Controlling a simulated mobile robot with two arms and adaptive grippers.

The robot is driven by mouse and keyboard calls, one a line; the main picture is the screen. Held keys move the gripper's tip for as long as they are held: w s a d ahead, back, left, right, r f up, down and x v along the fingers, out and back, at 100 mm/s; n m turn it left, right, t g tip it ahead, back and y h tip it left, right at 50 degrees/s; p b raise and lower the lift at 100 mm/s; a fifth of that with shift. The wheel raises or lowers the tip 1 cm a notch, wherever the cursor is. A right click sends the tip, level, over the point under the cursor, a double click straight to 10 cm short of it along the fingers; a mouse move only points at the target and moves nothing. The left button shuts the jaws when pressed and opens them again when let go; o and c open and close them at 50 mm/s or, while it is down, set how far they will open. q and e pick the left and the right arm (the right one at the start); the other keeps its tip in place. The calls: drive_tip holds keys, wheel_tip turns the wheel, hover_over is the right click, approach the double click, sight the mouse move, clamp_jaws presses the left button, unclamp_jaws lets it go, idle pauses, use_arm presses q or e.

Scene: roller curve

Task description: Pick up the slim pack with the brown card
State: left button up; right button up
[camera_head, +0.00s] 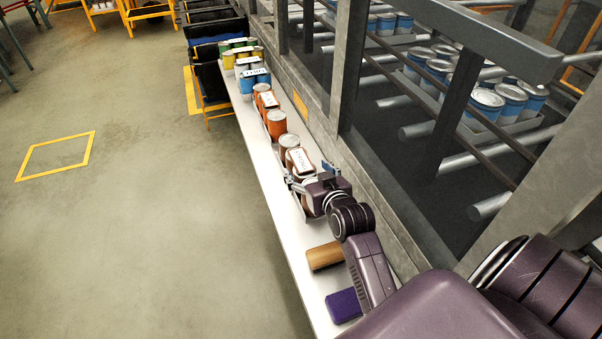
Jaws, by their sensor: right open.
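The slim pack with the brown card (300,161) stands on the long white shelf (262,168). Its top carries a white label, and a brown-sided tin shows at its far end. My right gripper (310,176) is over the near end of this pack, with its two fingers spread apart. The gripper and wrist cover the pack's near part, so I cannot tell whether the fingers touch it. My left gripper is out of view.
Orange packs (267,101), blue packs and green-yellow packs stand farther along the shelf. A wooden block (325,256) and a purple block (343,306) lie nearer. Right of the shelf are a metal frame (350,65) and rollers with blue tins (487,100). Floor at left is open.

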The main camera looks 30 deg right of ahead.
sight(300, 158)
drive_tip(key=shift+w+d, duration=0.1)
drive_tip(key=shift+w, duration=0.35)
drive_tip(key=p+x, duration=0.1)
drive_tip(key=x, duration=0.2)
drive_tip(key=shift+w+p, duration=0.4)
drive_tip(key=shift+w+d+f, duration=0.15)
drive_tip(key=shift+w+f, duration=0.05)
drive_tip(key=shift+w, duration=0.15)
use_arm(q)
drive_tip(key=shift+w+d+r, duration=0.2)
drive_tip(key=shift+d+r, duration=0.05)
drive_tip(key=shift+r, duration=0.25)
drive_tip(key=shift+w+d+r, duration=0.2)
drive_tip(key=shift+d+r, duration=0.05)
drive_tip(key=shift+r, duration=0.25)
use_arm(e)
drive_tip(key=shift+s, duration=0.1)
drive_tip(key=shift+c, duration=0.3)
clamp_jaws()
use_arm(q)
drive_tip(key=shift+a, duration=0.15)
use_arm(e)
drive_tip(key=shift+r, duration=0.35)
